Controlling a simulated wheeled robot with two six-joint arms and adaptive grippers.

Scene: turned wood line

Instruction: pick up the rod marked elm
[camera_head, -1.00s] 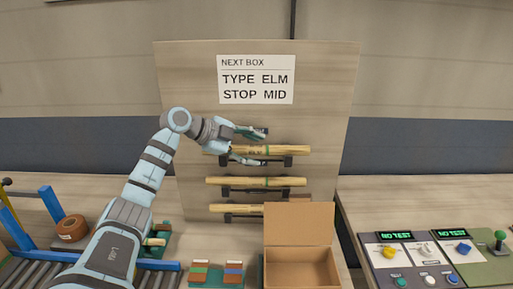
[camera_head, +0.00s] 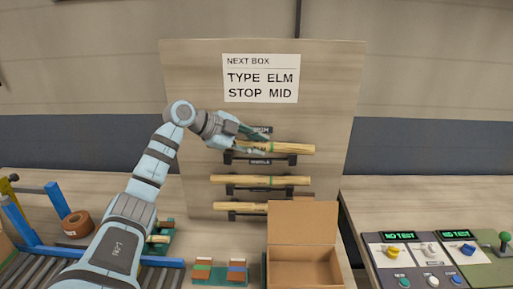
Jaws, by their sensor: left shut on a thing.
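A light wooden rod (camera_head: 297,149) lies across the top pegs of an upright wooden rack board (camera_head: 335,105). My left gripper (camera_head: 256,145) is shut on this top rod, left of its middle. The rod still appears level at its pegs. A small dark label (camera_head: 263,129) above it is partly hidden by the gripper, and I cannot read the wood name surely. A middle rod (camera_head: 292,181) with a green band and a lower rod (camera_head: 246,208) lie on pegs below. The sign (camera_head: 260,78) reads "NEXT BOX, TYPE ELM, STOP MID". My right gripper is not in view.
An open cardboard box (camera_head: 302,222) stands in front of the rack and covers the lower rod's right part. A control panel (camera_head: 425,262) is at the right. A roller conveyor (camera_head: 40,265) and a brown tape roll (camera_head: 77,224) are at the left.

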